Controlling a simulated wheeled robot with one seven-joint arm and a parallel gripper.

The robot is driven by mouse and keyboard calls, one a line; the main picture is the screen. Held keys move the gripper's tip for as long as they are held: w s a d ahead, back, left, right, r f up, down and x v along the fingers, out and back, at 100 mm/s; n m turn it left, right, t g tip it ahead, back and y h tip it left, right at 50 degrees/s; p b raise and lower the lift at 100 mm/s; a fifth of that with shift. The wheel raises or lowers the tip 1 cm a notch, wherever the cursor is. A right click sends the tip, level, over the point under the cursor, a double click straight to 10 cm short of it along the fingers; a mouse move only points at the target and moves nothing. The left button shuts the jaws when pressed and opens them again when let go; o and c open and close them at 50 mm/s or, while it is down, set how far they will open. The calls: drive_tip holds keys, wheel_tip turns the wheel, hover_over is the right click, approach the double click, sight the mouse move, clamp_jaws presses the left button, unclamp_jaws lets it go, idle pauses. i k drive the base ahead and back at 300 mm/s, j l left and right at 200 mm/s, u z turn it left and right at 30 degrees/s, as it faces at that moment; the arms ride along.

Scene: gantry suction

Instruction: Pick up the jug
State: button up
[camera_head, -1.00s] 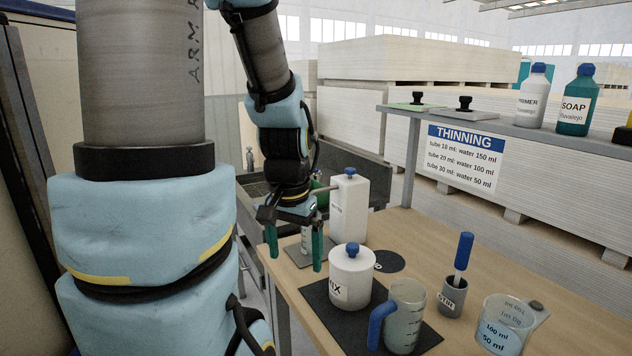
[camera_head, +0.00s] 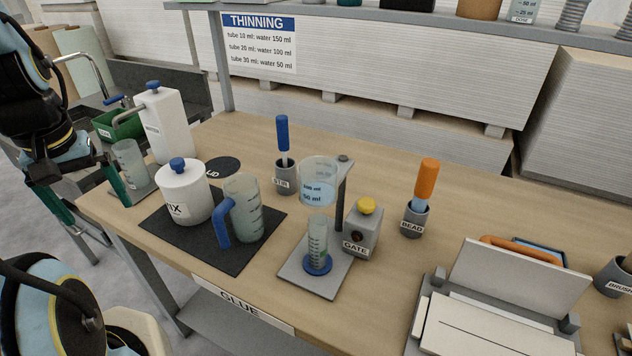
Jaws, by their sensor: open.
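The jug (camera_head: 245,208) is a clear grey cup with a blue handle on its left side. It stands upright on a dark mat (camera_head: 178,243), just right of the white lidded pot (camera_head: 183,192) marked "IX". The pot hides nothing of the handle. The pot is between my gripper and the jug.
A white dispenser (camera_head: 167,126) and a small beaker (camera_head: 130,160) stand behind the pot. A stir cup (camera_head: 286,178), a cylinder stand (camera_head: 318,280) and a gate block (camera_head: 362,232) stand right of the jug. A bead cup (camera_head: 415,220) and a white hinged device (camera_head: 505,300) are farther right.

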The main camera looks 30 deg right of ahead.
sight(242, 192)
drive_tip(key=z, duration=1.5)
drive_tip(key=u, duration=1.8)
drive_tip(key=k+j+u, duration=0.25)
drive_tip(key=k, duration=0.15)
drive_tip(key=k+j+u, duration=0.1)
drive_tip(key=k+u, duration=0.15)
drive_tip(key=k, duration=0.2)
drive_tip(key=k+j+u, duration=0.3)
drive_tip(key=k, duration=0.1)
